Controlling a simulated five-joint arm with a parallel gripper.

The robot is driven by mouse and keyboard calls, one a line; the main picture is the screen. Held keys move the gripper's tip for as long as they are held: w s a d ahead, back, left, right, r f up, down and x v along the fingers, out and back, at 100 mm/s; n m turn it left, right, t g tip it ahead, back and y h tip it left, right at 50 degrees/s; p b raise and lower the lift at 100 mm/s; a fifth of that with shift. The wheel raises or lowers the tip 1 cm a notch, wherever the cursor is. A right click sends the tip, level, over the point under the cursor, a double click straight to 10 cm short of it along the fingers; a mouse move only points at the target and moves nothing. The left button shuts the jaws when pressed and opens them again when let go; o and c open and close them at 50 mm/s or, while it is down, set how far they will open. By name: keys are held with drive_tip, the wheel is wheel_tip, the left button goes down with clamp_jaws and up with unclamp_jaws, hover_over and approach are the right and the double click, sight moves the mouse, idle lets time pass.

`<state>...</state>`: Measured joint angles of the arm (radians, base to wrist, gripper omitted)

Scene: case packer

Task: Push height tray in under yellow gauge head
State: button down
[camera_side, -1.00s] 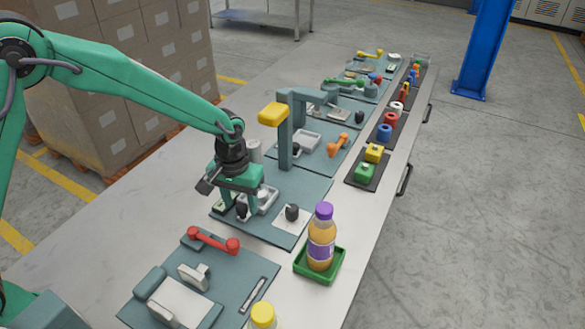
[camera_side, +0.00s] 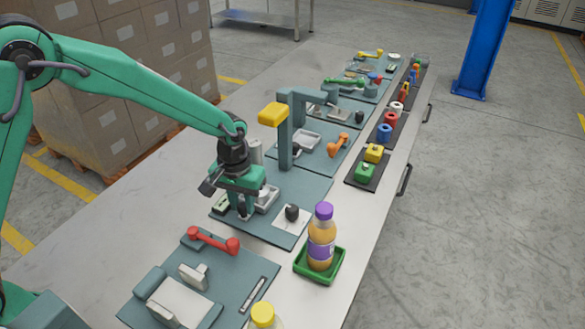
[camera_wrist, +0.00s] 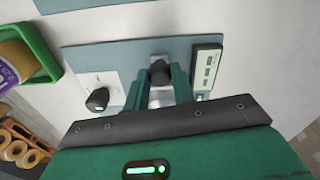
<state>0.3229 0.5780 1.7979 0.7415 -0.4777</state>
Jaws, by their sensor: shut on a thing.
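The yellow gauge head (camera_side: 273,114) hangs from a grey post and arm, beyond the tray.
A small display box (camera_side: 221,205) lies close to my gripper's left. A black knob on a white card (camera_side: 292,213) is to the right. A juice bottle (camera_side: 321,238) in a green tray and a red handle (camera_side: 214,241) stand nearer. The gauge post (camera_side: 284,146) rises beyond.

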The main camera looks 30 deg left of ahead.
drive_tip(key=shift+w+a, duration=0.2)
drive_tip(key=shift+w, duration=1.9)
drive_tip(key=c, duration=1.2)
unclamp_jaws()
drive_tip(key=shift+o, duration=0.2)
drive_tip(key=shift+d, duration=0.1)
wheel_tip(320, 180, up, 8)
drive_tip(key=shift+s, duration=0.15)
